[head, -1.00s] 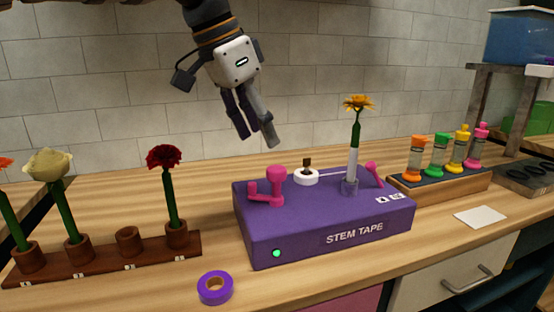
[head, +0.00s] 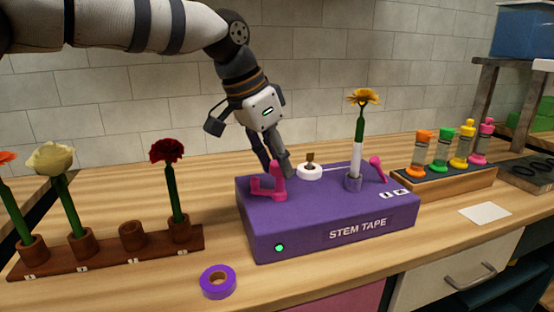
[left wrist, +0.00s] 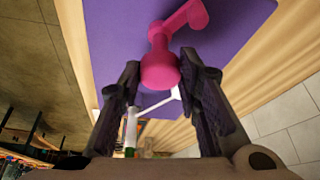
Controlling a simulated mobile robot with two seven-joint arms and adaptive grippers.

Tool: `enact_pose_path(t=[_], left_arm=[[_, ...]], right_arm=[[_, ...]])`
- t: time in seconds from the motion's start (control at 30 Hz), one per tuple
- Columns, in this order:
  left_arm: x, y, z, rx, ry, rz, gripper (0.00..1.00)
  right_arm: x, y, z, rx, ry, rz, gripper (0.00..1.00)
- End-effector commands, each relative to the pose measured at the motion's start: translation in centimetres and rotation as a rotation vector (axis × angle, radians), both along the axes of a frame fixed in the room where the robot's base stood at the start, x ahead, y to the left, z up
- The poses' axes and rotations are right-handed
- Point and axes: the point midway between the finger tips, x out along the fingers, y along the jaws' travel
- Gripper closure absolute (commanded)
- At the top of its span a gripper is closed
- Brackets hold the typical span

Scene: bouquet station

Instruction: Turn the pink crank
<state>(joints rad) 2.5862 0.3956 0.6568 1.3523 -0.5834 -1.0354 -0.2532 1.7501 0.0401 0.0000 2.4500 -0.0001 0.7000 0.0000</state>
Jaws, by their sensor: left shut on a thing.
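The pink crank (head: 268,188) stands on the left part of the top of the purple stem tape box (head: 330,220). My right gripper is not in view.
A yellow flower (head: 362,97) stands in a holder on the box, near a white tape roll (head: 309,172) and a pink lever (head: 378,168). A flower rack (head: 110,255) is at left, a purple roll (head: 218,282) in front, and a bottle rack (head: 450,180) at right.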

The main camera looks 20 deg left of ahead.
Motion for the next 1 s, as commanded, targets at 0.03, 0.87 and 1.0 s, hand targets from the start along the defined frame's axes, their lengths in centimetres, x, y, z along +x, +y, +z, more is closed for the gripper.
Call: enact_pose_path(t=[0.03, 0.87, 1.0], left_arm=[[0.0, 0.0, 0.0, 0.000, 0.000, -0.001, 0.97], [0.4, 0.1, -0.4, -0.003, 0.007, -0.510, 0.97], [0.4, 0.2, -0.4, -0.002, 0.006, -0.606, 0.97]], right_arm=[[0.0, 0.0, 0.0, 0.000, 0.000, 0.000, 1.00], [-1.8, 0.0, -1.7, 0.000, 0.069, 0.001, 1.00], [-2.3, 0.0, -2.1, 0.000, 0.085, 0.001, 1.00]])
